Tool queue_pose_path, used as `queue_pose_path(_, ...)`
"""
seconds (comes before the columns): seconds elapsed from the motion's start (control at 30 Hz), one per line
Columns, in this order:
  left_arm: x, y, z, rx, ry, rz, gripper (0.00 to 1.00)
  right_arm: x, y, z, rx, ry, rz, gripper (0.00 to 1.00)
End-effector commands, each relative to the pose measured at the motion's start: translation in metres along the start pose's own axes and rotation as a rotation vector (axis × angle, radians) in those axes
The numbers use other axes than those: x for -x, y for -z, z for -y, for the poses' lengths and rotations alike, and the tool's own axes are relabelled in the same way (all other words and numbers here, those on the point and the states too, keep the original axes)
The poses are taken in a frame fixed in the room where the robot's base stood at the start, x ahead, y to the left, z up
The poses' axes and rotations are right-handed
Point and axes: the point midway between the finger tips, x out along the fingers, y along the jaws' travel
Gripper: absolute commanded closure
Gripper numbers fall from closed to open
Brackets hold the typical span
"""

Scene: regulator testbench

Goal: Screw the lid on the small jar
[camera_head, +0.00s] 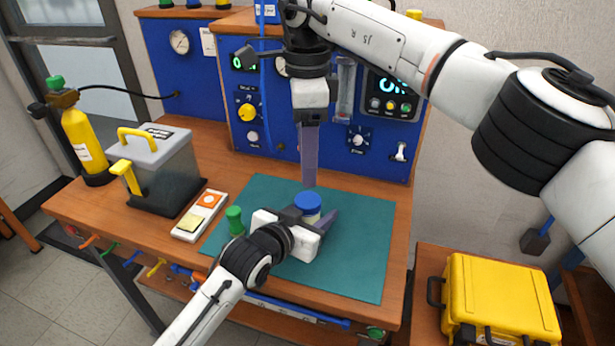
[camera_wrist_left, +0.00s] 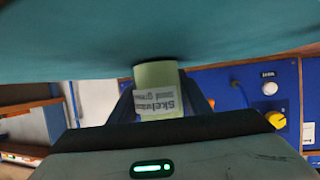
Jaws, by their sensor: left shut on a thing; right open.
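The small jar (camera_head: 312,217) is pale, and a blue lid (camera_head: 307,202) sits on its top; I cannot tell how tightly. My left gripper (camera_head: 318,216) is shut around the jar's body, low over the teal mat. In the left wrist view the pale jar (camera_wrist_left: 155,76) with a white printed label shows upside down between my fingers, its base at the mat. The lid is hidden there. My right gripper (camera_head: 309,184) points down just above the lid, open, its fingers seen nearly edge-on. Whether it touches the lid is unclear.
The teal mat (camera_head: 350,262) is clear at its front right. A green-topped item (camera_head: 235,218) stands left of my left gripper. A white tray with colored patches (camera_head: 201,214) and a grey box with yellow handles (camera_head: 157,160) are further left. The blue instrument panel (camera_head: 270,150) stands behind.

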Motion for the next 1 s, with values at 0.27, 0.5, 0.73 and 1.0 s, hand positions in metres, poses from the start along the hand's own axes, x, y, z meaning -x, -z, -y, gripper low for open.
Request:
queue_pose_path(0.27, 0.000, -0.001, 0.000, 0.001, 0.000, 0.002, 1.00, 0.029, 0.000, 0.000, -0.001, 0.000, 0.000, 0.39)
queue_pose_path(0.5, 0.000, -0.001, 0.000, 0.001, 0.000, 0.002, 1.00, 0.031, 0.001, 0.000, -0.001, -0.001, -0.001, 0.39)
queue_pose_path(0.73, 0.000, -0.001, 0.001, 0.001, 0.001, 0.002, 0.35, 0.030, 0.001, 0.000, -0.001, 0.000, -0.001, 0.39)
queue_pose_path(1.0, 0.001, 0.000, 0.001, 0.000, 0.001, 0.001, 0.35, 0.031, 0.001, 0.000, -0.001, 0.000, -0.001, 0.39)
